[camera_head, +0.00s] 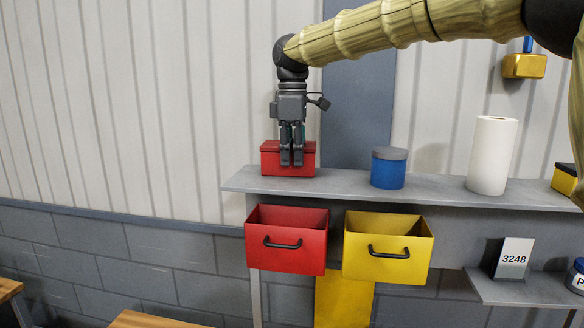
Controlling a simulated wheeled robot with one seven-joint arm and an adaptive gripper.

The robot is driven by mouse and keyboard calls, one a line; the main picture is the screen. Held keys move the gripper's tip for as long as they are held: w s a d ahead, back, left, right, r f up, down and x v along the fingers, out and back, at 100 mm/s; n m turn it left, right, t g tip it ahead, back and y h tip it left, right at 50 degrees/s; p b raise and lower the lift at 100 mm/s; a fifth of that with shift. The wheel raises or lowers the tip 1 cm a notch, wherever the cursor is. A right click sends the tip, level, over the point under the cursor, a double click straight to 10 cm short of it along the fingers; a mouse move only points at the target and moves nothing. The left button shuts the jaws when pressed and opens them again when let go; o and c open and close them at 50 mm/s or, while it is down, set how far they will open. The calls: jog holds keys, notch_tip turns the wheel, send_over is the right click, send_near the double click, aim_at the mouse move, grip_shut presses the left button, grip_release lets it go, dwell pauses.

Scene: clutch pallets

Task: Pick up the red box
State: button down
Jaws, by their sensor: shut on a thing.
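The red box (270,161) is at the left end of the grey shelf (340,185). It looks upright, with its base at or very near the shelf top; I cannot tell whether a small gap is under it. My gripper (291,160) points straight down at the box from above. Its fingers are shut on the red box and cover the middle of its front side. The far side of the box is hidden.
A blue can with a grey lid (388,170) and a white paper roll (492,156) stand to the right on the shelf. Below hang an open red bin (287,258) and an open yellow bin (386,265). A yellow box (564,180) is at the far right.

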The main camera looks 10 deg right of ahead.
jog(key=shift+r, duration=0.2)
jog(key=s+a+r+b, duration=0.1)
jog(key=s+a+b, duration=0.1)
jog(key=s, duration=0.5)
jog(key=s+a+r+b, duration=0.1)
jog(key=s+a+b, duration=0.2)
jog(key=s+b, duration=0.2)
jog(key=s, duration=0.3)
jog(key=shift+w, duration=0.1)
jog(key=shift+c, duration=2.2)
grip_release()
